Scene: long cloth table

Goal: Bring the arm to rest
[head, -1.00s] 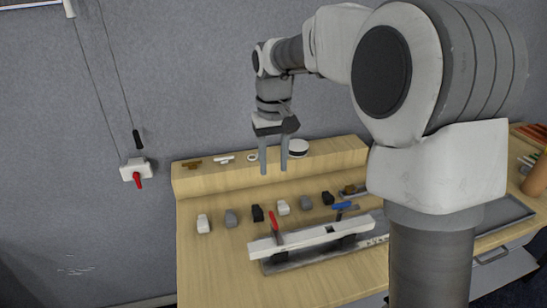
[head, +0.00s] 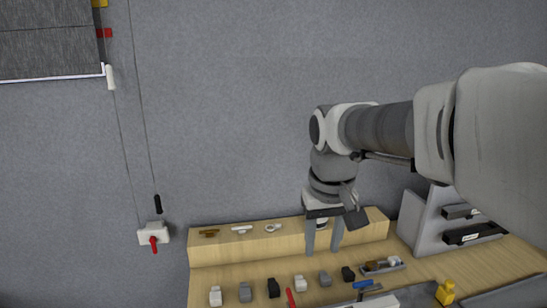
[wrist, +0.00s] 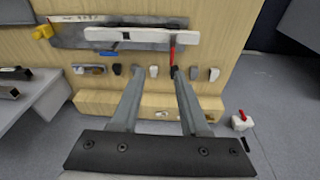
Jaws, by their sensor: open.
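My gripper (head: 324,236) is open and empty. In the head view it hangs pointing down in front of the raised wooden ledge (head: 230,252) at the back of the table. In the wrist view my gripper (wrist: 155,72) shows two grey fingers apart, with nothing between them. The wooden table (head: 410,270) lies below the fingers. The fingers appear above the table, apart from the row of small blocks.
A row of white, grey and black blocks (head: 245,292) stands before the ledge. A red-handled tool (wrist: 172,48) and a blue-handled tool (wrist: 108,52) lie by a long white bar (wrist: 130,34). A wall switch box (head: 153,235) is at left.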

